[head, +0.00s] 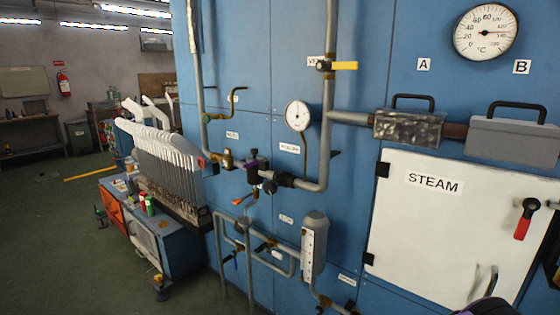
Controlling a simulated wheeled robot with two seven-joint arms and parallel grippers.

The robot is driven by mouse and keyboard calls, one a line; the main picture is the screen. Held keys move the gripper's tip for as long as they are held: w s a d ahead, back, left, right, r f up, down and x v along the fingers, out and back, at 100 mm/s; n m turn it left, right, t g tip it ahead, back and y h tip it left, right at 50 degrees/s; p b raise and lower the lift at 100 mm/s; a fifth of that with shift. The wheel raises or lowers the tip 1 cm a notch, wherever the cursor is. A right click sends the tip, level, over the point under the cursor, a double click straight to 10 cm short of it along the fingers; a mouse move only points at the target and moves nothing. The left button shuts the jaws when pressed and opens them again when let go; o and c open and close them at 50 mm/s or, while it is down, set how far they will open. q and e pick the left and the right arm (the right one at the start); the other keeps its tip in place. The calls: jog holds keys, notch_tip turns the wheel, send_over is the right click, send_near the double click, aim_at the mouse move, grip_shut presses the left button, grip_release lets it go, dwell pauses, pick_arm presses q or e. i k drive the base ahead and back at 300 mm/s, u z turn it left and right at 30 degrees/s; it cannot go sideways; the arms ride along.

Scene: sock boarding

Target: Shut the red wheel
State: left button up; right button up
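A small red round part (201,162) shows at the left end of the horizontal pipe, beside the white sock forms. It may be the red wheel, but it is too small to tell its shape or setting. A brass fitting (227,159) and a dark purple-black valve body (257,165) sit on the pipe to its right. No other red wheel is clear. My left gripper is not in view. A dark, purple-edged shape at the bottom right may be part of my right arm; no gripper fingers can be made out.
A white STEAM door (435,240) with a red-handled latch (525,219) fills the right. Grey pipes (328,110) and gauges stand out from the blue panel (270,60). White sock forms (165,155) stand at the left. The green floor (50,230) is open farther left.

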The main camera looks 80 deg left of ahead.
aim_at(203, 162)
jog(key=u, duration=3.6)
jog(key=k, duration=0.45)
jog(key=u, duration=1)
jog(key=i, duration=1.2)
jog(key=z, duration=0.8)
jog(key=i, duration=0.8)
jog(key=z, duration=0.8)
